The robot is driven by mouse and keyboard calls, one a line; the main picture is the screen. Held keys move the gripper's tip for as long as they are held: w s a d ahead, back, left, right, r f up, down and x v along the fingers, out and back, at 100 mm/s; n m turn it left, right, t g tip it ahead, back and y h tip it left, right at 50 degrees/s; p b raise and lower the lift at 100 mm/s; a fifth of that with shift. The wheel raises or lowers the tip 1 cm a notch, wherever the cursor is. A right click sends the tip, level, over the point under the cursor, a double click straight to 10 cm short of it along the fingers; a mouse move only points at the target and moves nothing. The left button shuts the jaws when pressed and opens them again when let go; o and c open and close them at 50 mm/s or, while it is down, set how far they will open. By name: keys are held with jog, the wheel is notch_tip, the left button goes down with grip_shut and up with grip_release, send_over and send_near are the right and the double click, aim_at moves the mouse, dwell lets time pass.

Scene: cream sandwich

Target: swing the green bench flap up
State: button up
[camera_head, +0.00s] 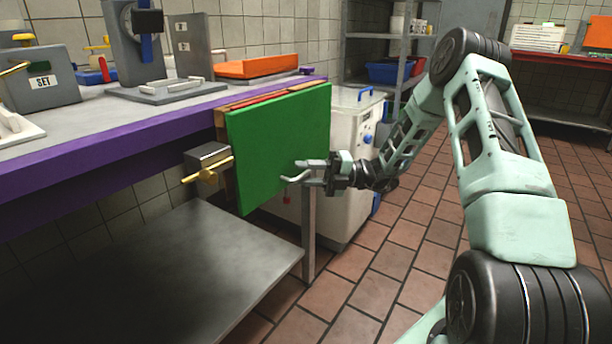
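The green bench flap (278,135) hangs at the end of the purple-edged bench (115,140), its broad green face towards the room and its panel steeply upright. My gripper (296,171) is at the flap's lower right part, in front of the green face. Its two fingers are spread apart, with a gap between them and nothing seen in it. I cannot tell whether the fingertips touch the flap. A grey block with a brass-coloured bolt or handle (208,174) sits below the bench edge, just left of the flap.
A lower metal shelf (190,265) extends under the bench. A white bin (352,135) with a blue handle stands behind the flap. An orange tray (257,67) and a grey stand (140,50) are on the bench.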

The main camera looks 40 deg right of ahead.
grip_shut()
jog(key=shift+s+r+p, duration=0.1)
jog(key=shift+r+p, duration=0.05)
jog(key=shift+p, duration=0.2)
